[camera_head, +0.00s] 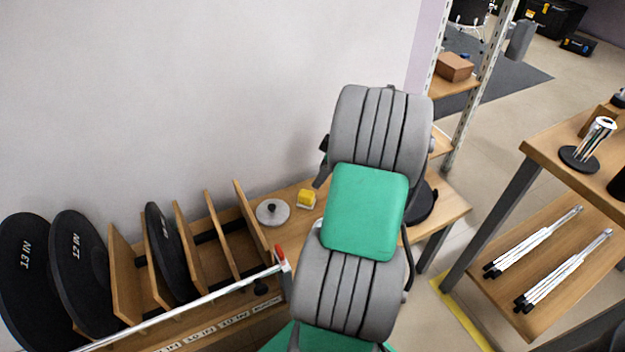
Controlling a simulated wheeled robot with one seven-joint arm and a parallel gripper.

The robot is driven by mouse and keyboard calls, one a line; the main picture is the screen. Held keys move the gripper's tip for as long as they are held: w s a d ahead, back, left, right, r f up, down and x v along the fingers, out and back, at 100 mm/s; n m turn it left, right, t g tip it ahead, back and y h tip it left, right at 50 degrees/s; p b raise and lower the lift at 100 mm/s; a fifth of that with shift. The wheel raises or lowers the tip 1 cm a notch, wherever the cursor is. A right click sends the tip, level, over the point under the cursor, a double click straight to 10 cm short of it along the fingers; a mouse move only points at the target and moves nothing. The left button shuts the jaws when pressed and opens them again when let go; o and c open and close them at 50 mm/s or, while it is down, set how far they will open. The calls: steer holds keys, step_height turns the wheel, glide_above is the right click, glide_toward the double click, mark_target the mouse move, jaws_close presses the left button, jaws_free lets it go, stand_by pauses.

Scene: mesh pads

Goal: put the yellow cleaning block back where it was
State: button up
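The yellow cleaning block (306,199) sits on the wooden bench (452,207), just right of a round grey metal disc with a dark knob (272,212). My grey and green arm rises in front of the bench, right of the block. A dark part at the arm's left edge, above the block, may belong to my gripper (322,163). The rest of the gripper is hidden behind the arm, so its fingers and any hold do not show. The block looks apart from that dark part.
Wooden dividers (222,234) with large black discs (78,262) stand on the left. A metal rail (185,308) runs along the front. A black round thing (421,203) lies partly behind my arm. A wooden table (545,147) with metal stands is at right.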

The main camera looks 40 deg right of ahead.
steer(key=a+r+m+g+h, duration=0.1)
steer(key=a+r+m, duration=0.15)
steer(key=a, duration=1.05)
steer(key=a+r+m+g, duration=0.1)
steer(key=a+r, duration=0.2)
steer(key=a, duration=1)
steer(key=s+a+m+h, duration=0.1)
steer(key=s+a+m, duration=0.1)
steer(key=s+a, duration=0.5)
steer(key=shift+s+a+f, duration=0.25)
steer(key=shift+s+f, duration=0.1)
steer(key=shift+s, duration=0.2)
